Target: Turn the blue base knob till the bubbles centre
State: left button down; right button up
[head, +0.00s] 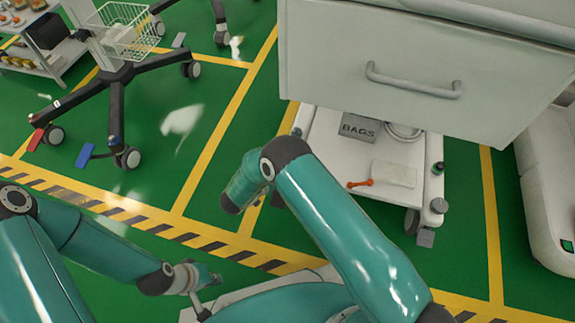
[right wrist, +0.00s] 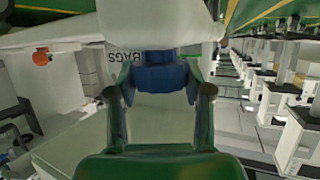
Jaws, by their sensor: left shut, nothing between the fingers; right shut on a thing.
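The blue base knob (right wrist: 160,77) shows in the right wrist view, directly against a white rounded body (right wrist: 155,22). My right gripper (right wrist: 160,88) is shut on the knob, with one finger on each side of it. In the head view the right gripper itself cannot be made out; my right arm bends in front of the cart. My left gripper (head: 202,286) is low at the left of centre in the head view, shut and empty, away from the knob. No bubbles can be seen in either view.
A white cart with a handled drawer (head: 330,45) stands at the upper right. A wheeled stand with a wire basket (head: 128,32) is upper left.

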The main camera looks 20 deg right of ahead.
jog(key=shift+d, duration=0.2)
jog(key=o, duration=1.2)
jog(key=shift+c, duration=0.2)
jog(key=shift+a, duration=0.1)
jog(key=shift+a, duration=0.1)
jog(key=shift+s+a+r, duration=0.2)
jog(key=shift+a, duration=0.1)
jog(key=v, duration=0.6)
jog(key=shift+s+a, duration=0.2)
jog(key=shift+s, duration=0.05)
